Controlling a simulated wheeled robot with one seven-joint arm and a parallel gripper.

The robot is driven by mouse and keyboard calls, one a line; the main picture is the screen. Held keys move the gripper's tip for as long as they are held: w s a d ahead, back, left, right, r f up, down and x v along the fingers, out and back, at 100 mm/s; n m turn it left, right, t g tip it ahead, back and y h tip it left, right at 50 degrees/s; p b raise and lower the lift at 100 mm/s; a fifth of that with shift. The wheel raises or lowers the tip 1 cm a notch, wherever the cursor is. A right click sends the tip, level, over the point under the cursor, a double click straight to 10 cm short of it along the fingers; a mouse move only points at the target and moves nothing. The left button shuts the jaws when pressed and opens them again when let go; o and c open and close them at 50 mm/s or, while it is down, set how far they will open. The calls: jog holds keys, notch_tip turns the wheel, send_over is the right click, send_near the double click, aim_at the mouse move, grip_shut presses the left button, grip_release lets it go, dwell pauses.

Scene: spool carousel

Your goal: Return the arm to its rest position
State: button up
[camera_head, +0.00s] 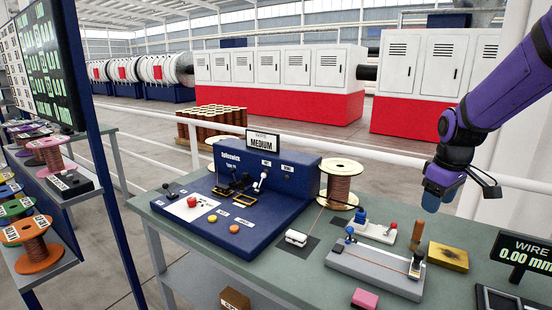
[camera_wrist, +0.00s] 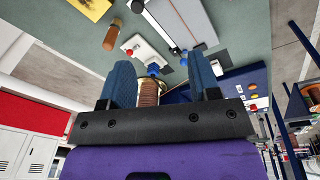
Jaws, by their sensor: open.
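My purple arm reaches in from the right in the head view, and my gripper (camera_head: 432,203) hangs above the right part of the green workbench (camera_head: 455,268), clear of its surface. In the wrist view my gripper (camera_wrist: 165,85) shows two blue fingers spread apart with nothing held between them. The copper wire spool (camera_head: 338,190) stands on the bench beside the blue machine. In the wrist view the spool (camera_wrist: 149,93) appears beyond the gap between the fingers, at a distance.
The blue machine (camera_head: 262,190) carries a "MEDIUM" sign. A grey measuring fixture (camera_head: 375,268), a yellow block (camera_head: 448,257), a pink block (camera_head: 364,299) and a wire display (camera_head: 520,254) are on the bench. A rack with spools (camera_head: 38,254) stands left. A white rail runs behind.

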jog(key=s+a+r+m+t, duration=0.1)
jog(key=s+a+r+m, duration=0.1)
jog(key=s, duration=0.6)
jog(key=s+a+r+m+t, duration=0.1)
jog(key=s+a+r+m, duration=0.1)
jog(key=s+r, duration=0.3)
jog(key=s+a+r+m+t, duration=0.1)
jog(key=s+a+r, duration=0.2)
jog(key=s, duration=0.9)
jog(key=shift+s+a+r+m+t, duration=0.15)
jog(key=shift+a+r+m+t, duration=0.2)
jog(key=shift+r, duration=0.2)
